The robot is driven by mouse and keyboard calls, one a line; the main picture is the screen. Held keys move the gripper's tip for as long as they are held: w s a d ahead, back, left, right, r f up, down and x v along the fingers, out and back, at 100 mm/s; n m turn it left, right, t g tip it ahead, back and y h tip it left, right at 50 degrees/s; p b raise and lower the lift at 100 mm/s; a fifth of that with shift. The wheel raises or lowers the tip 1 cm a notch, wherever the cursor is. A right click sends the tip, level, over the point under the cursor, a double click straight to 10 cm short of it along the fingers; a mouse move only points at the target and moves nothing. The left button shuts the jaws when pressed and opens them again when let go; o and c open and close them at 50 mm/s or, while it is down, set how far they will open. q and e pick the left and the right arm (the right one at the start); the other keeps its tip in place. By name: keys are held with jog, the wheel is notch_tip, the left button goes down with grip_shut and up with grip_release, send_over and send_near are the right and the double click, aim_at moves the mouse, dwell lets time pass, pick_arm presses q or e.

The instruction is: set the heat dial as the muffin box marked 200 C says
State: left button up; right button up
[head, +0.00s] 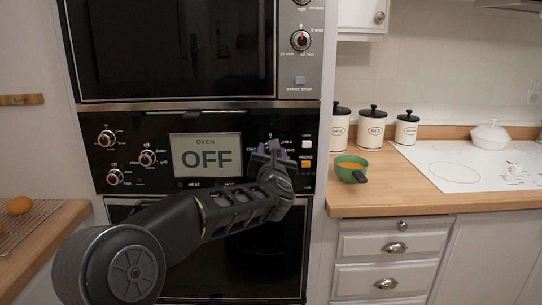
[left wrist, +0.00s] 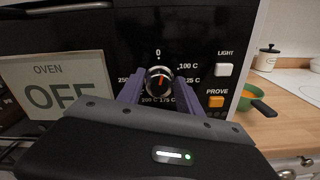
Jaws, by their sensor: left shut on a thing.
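The heat dial (left wrist: 159,80) is a round silver-rimmed knob with a red pointer on the black oven panel. Its scale shows 0 at the top, 100 C and 125 C on the right, 175 C and 200 C below and 250 on the left. The red pointer looks about upright, towards 0. My left gripper (head: 273,150) reaches the panel, its purple fingers (left wrist: 159,91) shut on the dial from both sides. In the head view the gripper hides the dial. The display (head: 205,155) reads OVEN OFF. No muffin box is in view. My right gripper is not in view.
The LIGHT button (left wrist: 224,70) and orange PROVE button (left wrist: 216,102) are just right of the dial. Three other knobs (head: 148,158) are left of the display. A green bowl (head: 351,168) stands on the right counter, with canisters (head: 372,128) behind it.

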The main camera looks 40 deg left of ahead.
pick_arm(q)
jog(key=shift+a+f+n+p, duration=0.15)
jog(key=shift+n+p, duration=1.95)
jog(key=shift+n, duration=3.75)
jog(key=shift+d+f+n+p, duration=0.15)
jog(key=shift+n+p, duration=1.95)
jog(key=shift+n, duration=3.7)
jog(key=shift+a+f+n+p, duration=0.15)
jog(key=shift+n+p, duration=1.95)
jog(key=shift+n, duration=3.75)
jog(key=shift+s, duration=0.1)
jog(key=o, duration=1.3)
